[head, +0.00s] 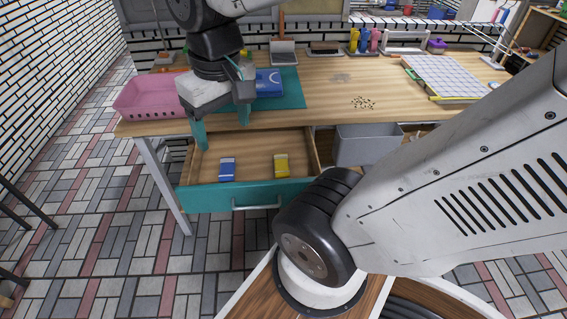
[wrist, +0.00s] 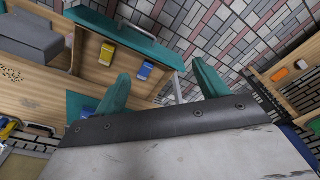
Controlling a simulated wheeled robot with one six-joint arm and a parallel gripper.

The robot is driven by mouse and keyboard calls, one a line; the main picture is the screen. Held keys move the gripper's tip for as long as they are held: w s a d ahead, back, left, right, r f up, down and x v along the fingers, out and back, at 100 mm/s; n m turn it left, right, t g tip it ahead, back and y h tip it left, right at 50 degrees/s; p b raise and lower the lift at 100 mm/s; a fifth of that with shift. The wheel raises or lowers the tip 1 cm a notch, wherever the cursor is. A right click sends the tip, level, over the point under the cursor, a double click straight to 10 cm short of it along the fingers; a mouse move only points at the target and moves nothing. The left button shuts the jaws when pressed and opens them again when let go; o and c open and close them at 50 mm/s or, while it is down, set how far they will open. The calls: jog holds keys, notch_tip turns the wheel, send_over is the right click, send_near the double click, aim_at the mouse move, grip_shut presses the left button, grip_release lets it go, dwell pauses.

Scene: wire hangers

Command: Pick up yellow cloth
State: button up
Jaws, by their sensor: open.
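The yellow cloth (head: 281,165) looks like a small folded yellow piece with a paler end. It lies flat in the right part of the open wooden drawer (head: 252,150), and it also shows in the wrist view (wrist: 107,53). My gripper (head: 221,125) is open, with two teal fingers apart and nothing between them. It hangs above the left back part of the drawer, to the left of and higher than the cloth. In the wrist view my gripper (wrist: 162,85) has the cloth beyond and left of its fingertips.
A blue folded piece (head: 227,168) lies left of the cloth in the drawer. The drawer has a teal front (head: 195,200) with a handle. A pink basket (head: 148,95) and a blue item (head: 269,83) on a teal mat are on the tabletop. A grey bin (head: 367,145) stands right of the drawer.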

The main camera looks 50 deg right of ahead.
jog(key=w+d+f+m, duration=0.3)
jog(key=w+d+f, duration=0.4)
jog(key=w+d, duration=0.1)
jog(key=m+g, duration=0.1)
jog(key=m, duration=0.4)
send_over(282, 164)
notch_tip(282, 164, down, 23)
jog(key=shift+w+d+f, duration=0.1)
jog(key=shift+w+d, duration=0.05)
notch_tip(282, 164, down, 7)
jog(key=shift+f, duration=0.45)
jog(key=c, duration=1)
